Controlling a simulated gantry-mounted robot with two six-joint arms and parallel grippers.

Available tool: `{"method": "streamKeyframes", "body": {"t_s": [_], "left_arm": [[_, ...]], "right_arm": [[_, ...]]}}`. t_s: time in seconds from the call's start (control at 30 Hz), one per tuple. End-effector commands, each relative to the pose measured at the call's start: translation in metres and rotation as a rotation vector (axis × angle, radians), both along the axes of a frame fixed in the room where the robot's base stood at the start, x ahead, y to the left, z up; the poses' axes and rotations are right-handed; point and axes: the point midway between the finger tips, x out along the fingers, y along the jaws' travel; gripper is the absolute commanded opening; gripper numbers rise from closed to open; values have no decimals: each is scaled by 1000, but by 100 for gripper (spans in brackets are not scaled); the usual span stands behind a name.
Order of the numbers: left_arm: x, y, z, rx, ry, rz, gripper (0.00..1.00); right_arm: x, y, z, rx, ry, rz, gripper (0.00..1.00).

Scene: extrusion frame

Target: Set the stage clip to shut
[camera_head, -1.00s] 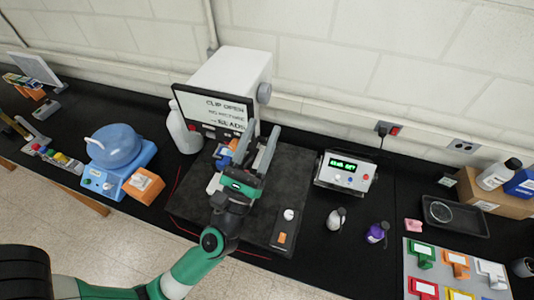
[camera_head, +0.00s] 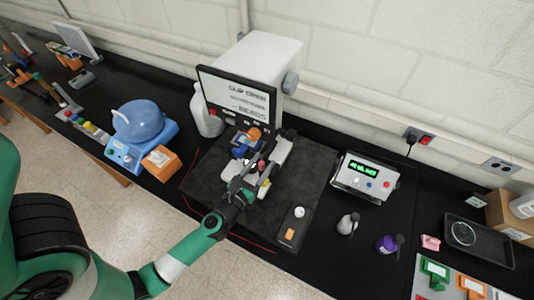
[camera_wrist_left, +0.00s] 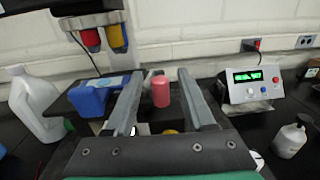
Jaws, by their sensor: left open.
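The stage sits under a white instrument (camera_head: 265,60) whose screen (camera_head: 237,98) reads "CLIP OPEN" on its top line. A blue part with an orange piece (camera_head: 246,141) stands on the stage; the blue part (camera_wrist_left: 90,97) is left of my fingers in the left wrist view. My left gripper (camera_head: 268,148) is open over the stage and hides much of it. In the left wrist view, a pinkish-red cylinder (camera_wrist_left: 160,91) shows between the spread fingers, not visibly gripped. I cannot tell which part is the clip itself. My right gripper is not in view.
A white jug (camera_head: 207,112) and a blue device (camera_head: 140,130) stand left. A small control with a white knob (camera_head: 299,213) lies on the dark base's right part.

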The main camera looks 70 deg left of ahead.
Motion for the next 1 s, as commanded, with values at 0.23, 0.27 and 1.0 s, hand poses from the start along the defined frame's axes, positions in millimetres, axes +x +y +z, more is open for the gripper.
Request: {"method": "streamKeyframes", "body": {"t_s": [0.23, 0.27, 1.0], "left_arm": [[25, 17, 0, -1, -1, -1, 55], [25, 18, 0, -1, -1, -1, 55], [26, 18, 0, -1, -1, -1, 0]], "right_arm": [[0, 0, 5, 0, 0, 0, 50], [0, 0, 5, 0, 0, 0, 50], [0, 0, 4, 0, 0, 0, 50]]}}
